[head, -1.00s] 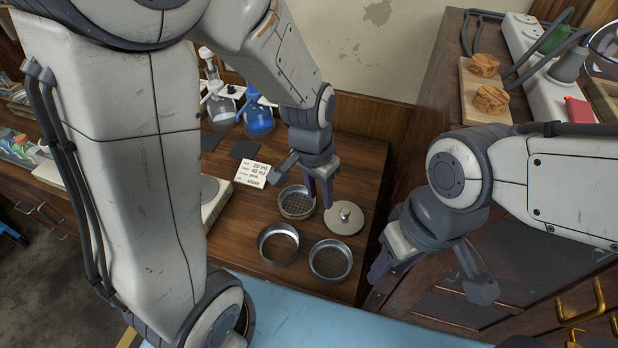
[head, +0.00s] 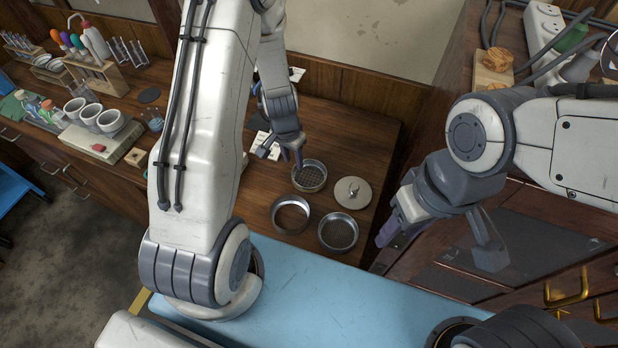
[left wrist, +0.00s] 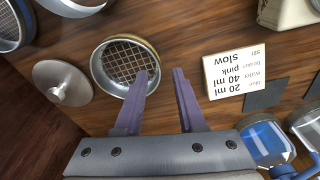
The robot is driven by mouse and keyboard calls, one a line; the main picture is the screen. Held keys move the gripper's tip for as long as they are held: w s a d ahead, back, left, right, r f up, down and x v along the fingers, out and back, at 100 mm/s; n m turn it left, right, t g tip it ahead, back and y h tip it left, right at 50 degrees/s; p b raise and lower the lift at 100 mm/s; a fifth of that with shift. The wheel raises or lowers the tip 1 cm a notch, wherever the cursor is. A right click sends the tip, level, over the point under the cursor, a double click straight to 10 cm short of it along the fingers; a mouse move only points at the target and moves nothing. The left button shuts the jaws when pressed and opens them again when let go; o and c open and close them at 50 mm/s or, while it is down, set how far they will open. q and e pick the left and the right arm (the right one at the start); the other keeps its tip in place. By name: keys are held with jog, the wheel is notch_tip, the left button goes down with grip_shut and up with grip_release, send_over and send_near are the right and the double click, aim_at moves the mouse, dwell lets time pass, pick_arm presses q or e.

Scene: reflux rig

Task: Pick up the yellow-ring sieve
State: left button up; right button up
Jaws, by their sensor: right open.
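The yellow-ring sieve (head: 309,178) is a round metal sieve with a mesh floor on the wooden bench. In the left wrist view it also shows, its rim banded yellow (left wrist: 124,62). My left gripper (head: 291,157) is at the sieve's far left side in the head view. In the left wrist view its purple fingers (left wrist: 161,73) are apart with nothing between them; the left finger overlaps the sieve's edge, the other shows over bare wood. I cannot tell whether they touch it. My right gripper (head: 386,232) is open and empty near the dark cabinet.
A round knobbed lid (head: 353,193) lies right of the sieve. Two more metal rings or sieves, left (head: 291,214) and right (head: 338,232), stand nearer. A label card (left wrist: 232,74) and blue-liquid flask (left wrist: 265,143) lie on the other side. White mortars (head: 88,115) stand far left.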

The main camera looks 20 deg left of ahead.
aim_at(309, 176)
pick_arm(q)
jog(key=f+b, duration=0.1)
jog(key=f, duration=0.2)
jog(key=shift+w+f, duration=0.1)
jog(key=shift+w, duration=0.1)
grip_shut()
dwell(1.2)
